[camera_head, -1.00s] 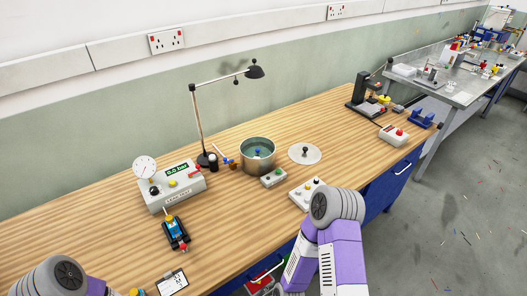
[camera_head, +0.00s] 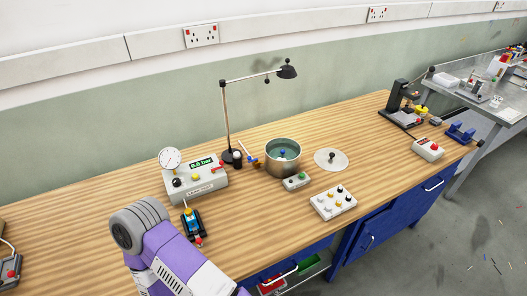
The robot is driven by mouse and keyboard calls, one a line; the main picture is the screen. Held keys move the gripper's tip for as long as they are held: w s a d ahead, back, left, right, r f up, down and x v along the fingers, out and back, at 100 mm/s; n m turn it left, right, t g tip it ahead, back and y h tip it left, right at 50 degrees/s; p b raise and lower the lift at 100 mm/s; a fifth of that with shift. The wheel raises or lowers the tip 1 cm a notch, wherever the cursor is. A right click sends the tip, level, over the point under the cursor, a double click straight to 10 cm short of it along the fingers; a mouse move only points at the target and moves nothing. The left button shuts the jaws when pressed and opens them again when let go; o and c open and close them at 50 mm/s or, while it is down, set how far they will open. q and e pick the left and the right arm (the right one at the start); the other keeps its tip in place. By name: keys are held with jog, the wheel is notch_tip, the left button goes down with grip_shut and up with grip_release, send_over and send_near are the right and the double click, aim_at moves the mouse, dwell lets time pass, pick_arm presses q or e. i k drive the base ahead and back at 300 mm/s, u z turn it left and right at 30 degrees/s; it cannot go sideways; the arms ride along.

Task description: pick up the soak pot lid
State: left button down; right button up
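The soak pot lid (camera_head: 331,161) is a pale round disc with a dark knob in its middle. It lies flat on the wooden bench, to the right of the metal soak pot (camera_head: 283,160). The pot stands open with bluish liquid and a blue item inside. One purple and white arm of mine shows at the lower left, but its gripper is out of frame. My other arm is not in view. Nothing touches the lid.
A small box with a green button (camera_head: 296,181) stands before the pot. A white box with several knobs (camera_head: 333,202) sits in front of the lid. A desk lamp (camera_head: 227,115) and a leak-test box (camera_head: 196,180) stand left. Bare bench (camera_head: 383,157) lies right of the lid.

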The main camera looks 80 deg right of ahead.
aim_at(332, 160)
jog(key=u, duration=0.65)
jog(key=k, duration=2.2)
jog(key=z, duration=1.55)
